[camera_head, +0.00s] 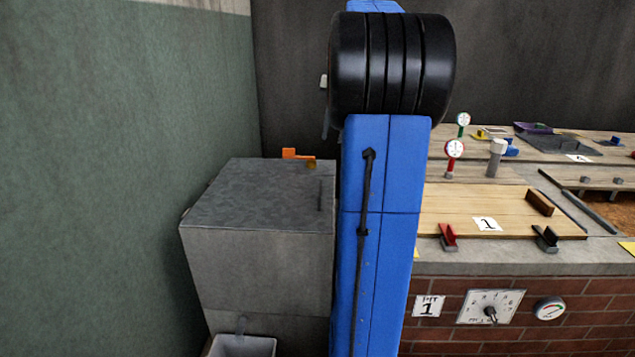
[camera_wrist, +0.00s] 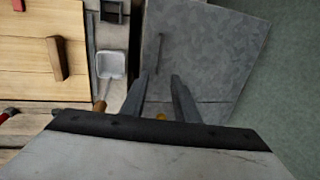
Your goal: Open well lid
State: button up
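A grey box stands against the green wall in the head view, and its flat mottled grey top, which looks like the well lid (camera_head: 262,190), lies level and shut. A thin dark bar, seemingly its handle (camera_head: 320,197), stands near the right edge of the top. In the wrist view the grey lid (camera_wrist: 215,50) fills the upper middle, with the thin bar handle (camera_wrist: 157,52) near its left edge. My gripper (camera_wrist: 159,78) is open and empty, its two fingers apart over the lid, pointing towards the handle's side. In the head view my blue arm hides the gripper.
A pale basin (camera_head: 243,346) sits low before the box; an orange piece (camera_head: 297,154) is behind the lid. The green wall (camera_head: 110,180) closes off the left.

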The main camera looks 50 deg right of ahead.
aim_at(321, 188)
jog(key=f, duration=0.5)
jog(key=w+a+f, duration=0.1)
jog(key=f, duration=0.5)
jog(key=w+a+f, duration=0.1)
jog(key=f, duration=0.4)
jog(key=shift+w+a+f, duration=0.1)
jog(key=shift+w+f, duration=0.15)
jog(key=shift+f, duration=0.15)
jog(key=shift+c, duration=0.7)
grip_shut()
